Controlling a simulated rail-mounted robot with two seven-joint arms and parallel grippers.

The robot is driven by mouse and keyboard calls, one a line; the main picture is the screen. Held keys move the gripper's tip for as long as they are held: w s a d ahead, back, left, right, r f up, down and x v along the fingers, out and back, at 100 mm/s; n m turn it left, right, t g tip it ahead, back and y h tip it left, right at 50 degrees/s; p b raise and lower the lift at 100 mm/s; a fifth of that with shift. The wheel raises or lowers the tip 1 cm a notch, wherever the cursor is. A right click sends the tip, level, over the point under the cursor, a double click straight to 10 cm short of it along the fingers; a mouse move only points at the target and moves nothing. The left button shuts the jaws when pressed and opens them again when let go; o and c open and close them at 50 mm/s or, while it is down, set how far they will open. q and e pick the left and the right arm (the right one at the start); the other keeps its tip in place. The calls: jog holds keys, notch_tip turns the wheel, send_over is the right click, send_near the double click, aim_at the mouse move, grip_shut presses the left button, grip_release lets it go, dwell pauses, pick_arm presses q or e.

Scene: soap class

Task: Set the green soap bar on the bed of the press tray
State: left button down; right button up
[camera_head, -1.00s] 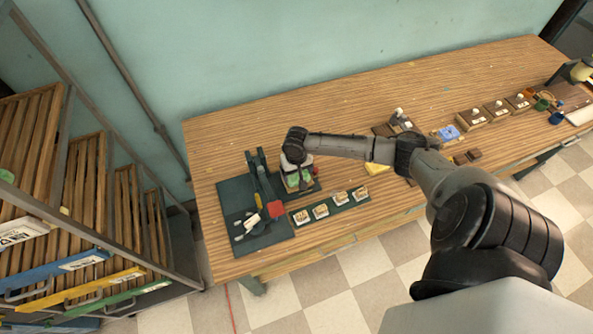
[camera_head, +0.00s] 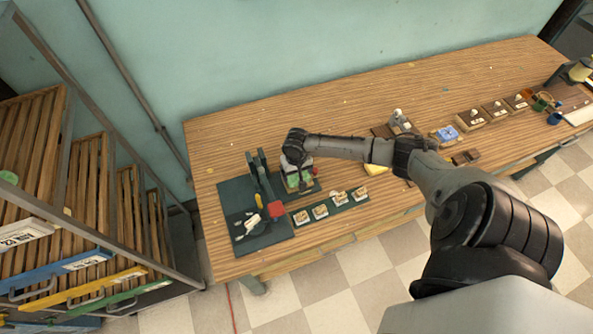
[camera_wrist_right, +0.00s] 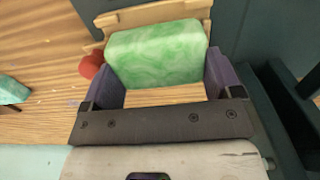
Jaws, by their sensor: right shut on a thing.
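The green soap bar (camera_wrist_right: 157,52), marbled pale and bright green, sits between the two purple-grey fingers of my right gripper (camera_wrist_right: 163,78) in the right wrist view. The gripper is shut on it. A light wooden tray (camera_wrist_right: 150,14), which looks like the press tray, shows its edge just beyond the bar. Whether the bar touches its bed is hidden. In the head view my right gripper (camera_head: 299,178) points down beside the dark press stand, with green showing at the fingers. My left gripper is not in view.
A red knob (camera_wrist_right: 91,66) is close to the left finger. A strip of small pale bars (camera_head: 330,206) lies in front. Bare tabletop (camera_head: 250,130) lies behind.

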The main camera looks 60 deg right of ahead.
dwell(0.3)
jog(key=shift+f, duration=0.3)
dwell(0.6)
jog(key=shift+f, duration=0.3)
dwell(0.4)
jog(key=o, duration=0.8)
jog(key=shift+w+a, duration=0.1)
jog(key=shift+r, duration=0.1)
